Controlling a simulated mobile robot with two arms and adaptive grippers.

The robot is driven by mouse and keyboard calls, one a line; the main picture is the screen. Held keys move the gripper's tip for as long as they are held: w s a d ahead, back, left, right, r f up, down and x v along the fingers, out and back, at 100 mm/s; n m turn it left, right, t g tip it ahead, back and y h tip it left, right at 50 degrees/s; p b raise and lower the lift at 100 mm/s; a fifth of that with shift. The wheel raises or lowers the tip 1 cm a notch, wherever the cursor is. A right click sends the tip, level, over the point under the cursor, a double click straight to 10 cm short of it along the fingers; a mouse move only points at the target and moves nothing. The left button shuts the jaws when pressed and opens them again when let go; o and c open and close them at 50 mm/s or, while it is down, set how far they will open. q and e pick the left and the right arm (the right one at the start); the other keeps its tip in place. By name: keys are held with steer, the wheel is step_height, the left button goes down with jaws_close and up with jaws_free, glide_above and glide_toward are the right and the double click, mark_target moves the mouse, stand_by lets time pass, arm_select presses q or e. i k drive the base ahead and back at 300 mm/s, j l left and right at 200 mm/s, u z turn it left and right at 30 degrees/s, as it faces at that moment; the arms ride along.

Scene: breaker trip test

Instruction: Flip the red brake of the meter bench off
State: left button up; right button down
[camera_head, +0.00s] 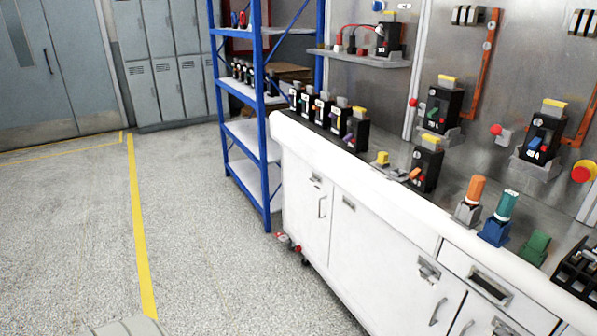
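The meter bench (375,235) is a white cabinet with drawers and doors, running from the middle to the lower right. At the foot of its far left corner, close to the floor, a small red part (282,237) sticks out, with some white or grey on it. It looks like the red brake, but it is too small to tell which way it is set. A dark caster (305,262) shows under the bench edge nearby. Neither of my grippers is in view.
Blue shelving (262,120) stands just beyond the bench's far end. Breakers, including a black one (427,165), and coloured devices stand on the benchtop. The floor (210,240) left of the bench is open, with a yellow line (138,220). Grey lockers (165,75) stand behind.

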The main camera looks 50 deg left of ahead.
mark_target(280, 235)
steer(key=u, duration=1.7)
steer(key=i+j, duration=0.1)
steer(key=i, duration=0.45)
steer(key=i+j+z, duration=0.1)
steer(key=i, duration=0.45)
steer(key=i+j+z, duration=0.1)
steer(key=i, duration=0.45)
steer(key=i+j, duration=0.2)
steer(key=i, duration=0.3)
steer(key=i+j+z, duration=0.1)
steer(key=i, duration=0.45)
steer(key=i+j, duration=0.3)
steer(key=i, duration=0.2)
steer(key=z, duration=0.05)
